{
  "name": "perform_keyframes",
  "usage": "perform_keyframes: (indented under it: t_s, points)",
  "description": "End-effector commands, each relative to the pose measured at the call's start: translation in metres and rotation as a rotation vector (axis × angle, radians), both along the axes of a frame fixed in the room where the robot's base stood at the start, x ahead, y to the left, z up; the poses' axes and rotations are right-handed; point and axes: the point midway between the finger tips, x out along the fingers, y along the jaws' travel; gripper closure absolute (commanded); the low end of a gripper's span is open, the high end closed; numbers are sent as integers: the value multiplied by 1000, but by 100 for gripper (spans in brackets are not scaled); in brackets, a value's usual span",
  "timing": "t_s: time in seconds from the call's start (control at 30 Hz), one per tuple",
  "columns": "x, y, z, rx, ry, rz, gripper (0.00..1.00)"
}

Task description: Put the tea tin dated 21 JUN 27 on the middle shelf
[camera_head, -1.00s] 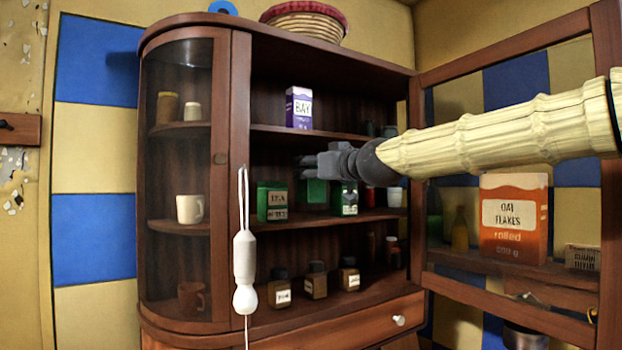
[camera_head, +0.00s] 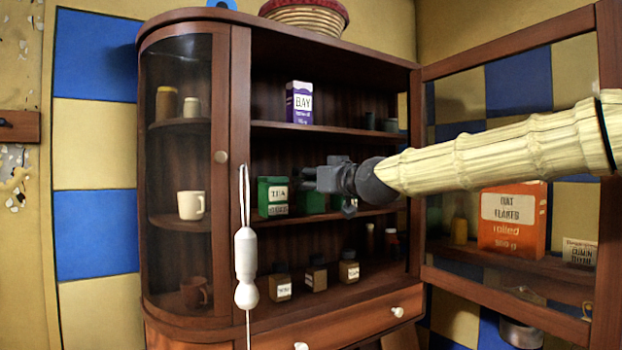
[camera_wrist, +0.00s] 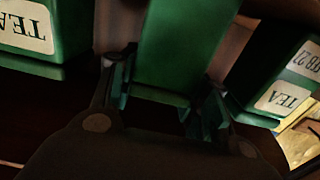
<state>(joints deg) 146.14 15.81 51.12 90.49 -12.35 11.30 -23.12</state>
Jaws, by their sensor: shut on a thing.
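My gripper (camera_wrist: 160,105) is shut on a green tin (camera_wrist: 180,50) in the wrist view; no label or date shows on it. In the head view my gripper (camera_head: 318,180) reaches into the open cabinet at the middle shelf (camera_head: 300,220), partly hiding the held tin (camera_head: 313,204). I cannot tell whether the tin rests on the shelf. A green tea tin (camera_head: 273,196) stands to its left, its date too blurred to read; it also shows in the wrist view (camera_wrist: 60,70). Another tea tin (camera_wrist: 270,75) is on the right in the wrist view, its date partly readable, ending "B 27".
A purple box (camera_head: 299,103) stands on the shelf above. Several small brown jars (camera_head: 316,277) stand below. The glazed door (camera_head: 510,290) is open on the right, with an orange oat flakes box (camera_head: 512,218) behind it. A white pull handle (camera_head: 246,265) hangs in front at left.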

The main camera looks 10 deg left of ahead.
Motion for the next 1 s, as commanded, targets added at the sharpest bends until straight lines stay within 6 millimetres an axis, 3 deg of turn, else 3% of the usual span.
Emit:
perform_keyframes:
  t_s: [0.03,0.13,0.57,1.0]
  points:
    - [0,0,-1,0,0,0,50]
    - [0,0,-1,0,0,0,32]
    - [0,0,4,0,0,0,32]
    - [-49,-50,-1,0,-1,-1,32]
